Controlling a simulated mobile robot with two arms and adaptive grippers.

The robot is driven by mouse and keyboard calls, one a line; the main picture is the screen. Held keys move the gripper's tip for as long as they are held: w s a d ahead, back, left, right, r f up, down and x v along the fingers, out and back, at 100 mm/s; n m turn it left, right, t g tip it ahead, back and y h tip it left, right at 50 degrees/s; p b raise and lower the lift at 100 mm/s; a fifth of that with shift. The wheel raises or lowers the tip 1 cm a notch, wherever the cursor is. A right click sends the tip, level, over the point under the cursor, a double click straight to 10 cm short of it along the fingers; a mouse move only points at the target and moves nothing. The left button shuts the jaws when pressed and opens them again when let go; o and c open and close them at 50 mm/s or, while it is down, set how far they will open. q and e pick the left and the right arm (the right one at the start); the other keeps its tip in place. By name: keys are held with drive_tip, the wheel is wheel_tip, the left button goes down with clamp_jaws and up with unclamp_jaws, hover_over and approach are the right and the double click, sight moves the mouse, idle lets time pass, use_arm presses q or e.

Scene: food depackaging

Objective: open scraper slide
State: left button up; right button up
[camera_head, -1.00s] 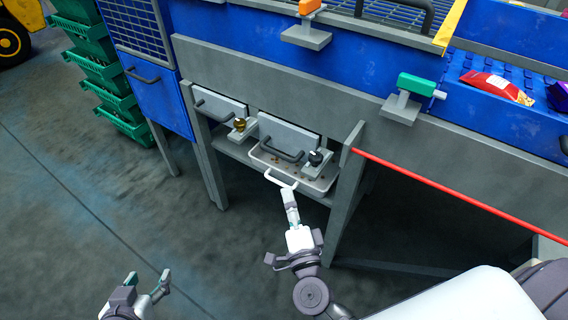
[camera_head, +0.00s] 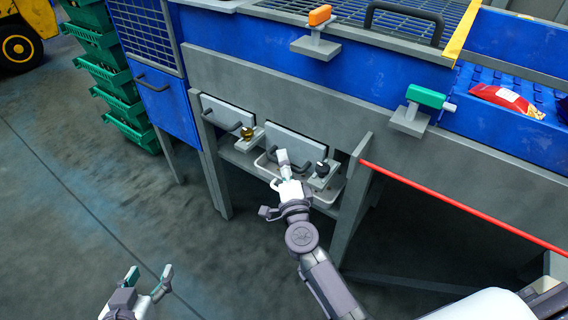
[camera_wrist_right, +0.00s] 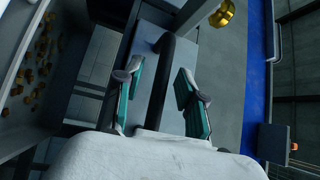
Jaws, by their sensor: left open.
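Two grey slide panels stand side by side under the blue machine: a left panel (camera_head: 221,113) and a right panel (camera_head: 297,145), each with a dark bar handle. I cannot tell from a label which one is the scraper slide. My right gripper (camera_head: 282,163) is at the right panel's handle. In the right wrist view, its teal-padded fingers (camera_wrist_right: 158,97) are apart, one on each side of the dark handle (camera_wrist_right: 170,75), with gaps visible. My left gripper (camera_head: 149,277) is open and empty over the floor at the lower left.
A metal tray (camera_head: 325,193) lies below the panels, with crumbs (camera_wrist_right: 40,60) in it. A brass knob (camera_head: 247,133) and a black knob (camera_head: 322,168) stand beside the handles. Grey legs and a red bar (camera_head: 460,205) are to the right. Green crates (camera_head: 118,95) are at the left.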

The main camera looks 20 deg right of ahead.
clamp_jaws()
idle(0.4)
